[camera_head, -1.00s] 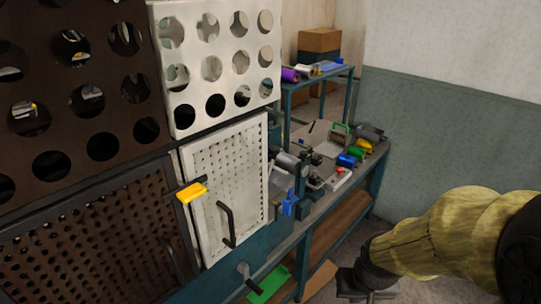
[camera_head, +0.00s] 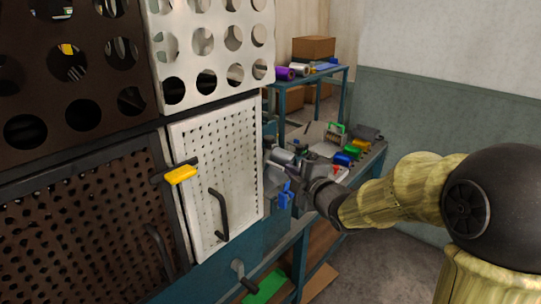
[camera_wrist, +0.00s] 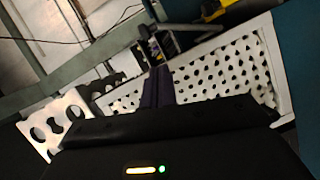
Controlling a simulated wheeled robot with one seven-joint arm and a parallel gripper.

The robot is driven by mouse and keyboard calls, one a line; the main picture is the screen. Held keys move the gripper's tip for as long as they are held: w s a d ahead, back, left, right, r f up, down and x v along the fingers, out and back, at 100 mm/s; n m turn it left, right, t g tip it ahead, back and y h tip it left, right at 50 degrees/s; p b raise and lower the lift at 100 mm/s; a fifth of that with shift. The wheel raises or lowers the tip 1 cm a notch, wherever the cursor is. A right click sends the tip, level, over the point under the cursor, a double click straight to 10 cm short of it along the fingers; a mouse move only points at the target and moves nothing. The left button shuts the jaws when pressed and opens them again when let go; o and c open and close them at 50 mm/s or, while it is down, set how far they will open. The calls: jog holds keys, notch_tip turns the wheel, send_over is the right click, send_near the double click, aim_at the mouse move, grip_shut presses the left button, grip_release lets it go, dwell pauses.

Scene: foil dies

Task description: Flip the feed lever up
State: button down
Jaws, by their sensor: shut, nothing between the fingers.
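The feed lever cannot be picked out for certain. A small blue part (camera_head: 286,194) stands on the front of the grey bench machine (camera_head: 279,160) in the head view. A lever with a yellow grip (camera_head: 181,175) sits at the upper left of the white perforated door, and a dark crank-like lever (camera_head: 246,279) is lower down. My gripper (camera_head: 300,193) is just right of the blue part; contact cannot be told.
The white perforated door (camera_head: 240,150) with a black handle (camera_head: 220,215) is left of my gripper. Brown perforated panels fill the left. Behind are a blue shelf frame (camera_head: 345,88) and several coloured blocks on the bench. Floor shows at right.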

aim_at(270, 146)
jog(key=shift+a+r+n+y, duration=0.7)
jog(key=shift+r+n+y, duration=0.15)
jog(key=shift+n, duration=0.15)
jog(key=shift+w+a, duration=0.1)
jog(key=shift+w, duration=0.05)
jog(key=shift+w+d+p+x, duration=0.35)
jog(key=shift+p+x, duration=0.3)
jog(key=shift+x, duration=1.45)
jog(key=shift+w+d+p+x, duration=0.2)
jog(key=shift+d+p+x, duration=0.4)
jog(key=shift+x, duration=1.5)
jog(key=shift+w+d+p+x, duration=0.3)
jog(key=shift+p+x, duration=0.4)
jog(key=shift+x, duration=1.4)
jog(key=shift+f, duration=0.1)
